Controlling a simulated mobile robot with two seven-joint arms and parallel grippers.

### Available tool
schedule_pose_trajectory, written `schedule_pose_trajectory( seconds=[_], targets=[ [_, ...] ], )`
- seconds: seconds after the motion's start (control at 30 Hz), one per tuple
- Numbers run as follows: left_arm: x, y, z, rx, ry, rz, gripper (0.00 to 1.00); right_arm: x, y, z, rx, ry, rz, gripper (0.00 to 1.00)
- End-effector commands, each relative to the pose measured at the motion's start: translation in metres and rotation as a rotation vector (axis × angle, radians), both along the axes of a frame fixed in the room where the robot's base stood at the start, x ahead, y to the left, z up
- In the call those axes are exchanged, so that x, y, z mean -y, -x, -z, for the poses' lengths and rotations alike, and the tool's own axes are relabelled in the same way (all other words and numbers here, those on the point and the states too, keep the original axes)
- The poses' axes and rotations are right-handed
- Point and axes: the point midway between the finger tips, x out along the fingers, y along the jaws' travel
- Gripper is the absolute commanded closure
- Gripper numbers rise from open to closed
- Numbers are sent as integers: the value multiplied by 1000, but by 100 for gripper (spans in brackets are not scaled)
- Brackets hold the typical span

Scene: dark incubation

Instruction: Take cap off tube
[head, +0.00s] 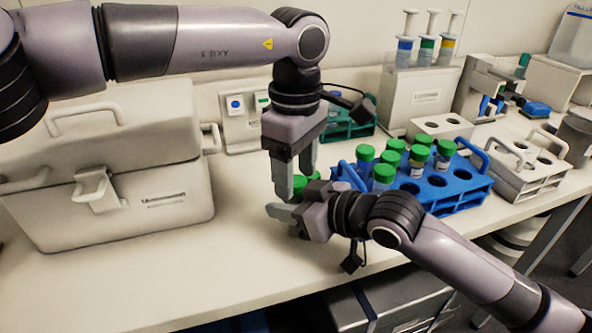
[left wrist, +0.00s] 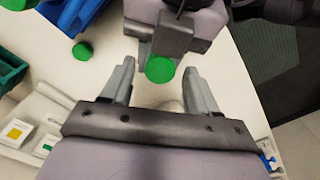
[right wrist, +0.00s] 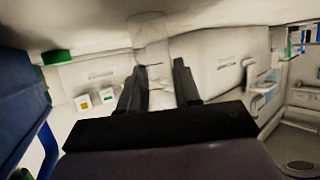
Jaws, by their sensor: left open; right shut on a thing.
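My right gripper (head: 294,208) is shut on a tube over the bench in front of the blue rack. The tube's body is mostly hidden in the head view; a pale, see-through shape (right wrist: 153,50) shows between the fingers in the right wrist view. Its green cap (left wrist: 160,69) shows in the left wrist view, and in the head view (head: 299,184). My left gripper (head: 296,180) is open and points down around the cap in the head view. In the left wrist view its fingers (left wrist: 159,68) stand either side of the cap, with gaps.
The blue rack (head: 462,199) holds several green-capped tubes (head: 417,157). A separate green cap (left wrist: 82,50) sits on the bench near the rack. A large pale case (head: 110,170) stands left, and a teal rack (head: 350,130) behind. The front left bench is clear.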

Motion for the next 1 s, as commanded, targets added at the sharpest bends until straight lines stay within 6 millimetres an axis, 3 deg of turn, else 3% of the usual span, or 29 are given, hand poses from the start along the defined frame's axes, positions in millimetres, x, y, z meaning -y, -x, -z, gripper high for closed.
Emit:
schedule_pose_trajectory(
  seconds=[0.3,0.57,0.6,0.67,1.0],
  targets=[
    [0,0,-38,2,1,0,41,0,0,0,0,0,0,100],
    [0,0,-40,1,1,0,41,0,0,0,0,0,0,100],
    [0,0,-40,1,1,1,41,0,0,0,0,0,0,54],
    [0,0,-40,1,1,1,41,0,0,0,0,0,0,38],
    [0,0,-40,1,1,1,41,2,1,-1,0,0,0,38]
  ],
)
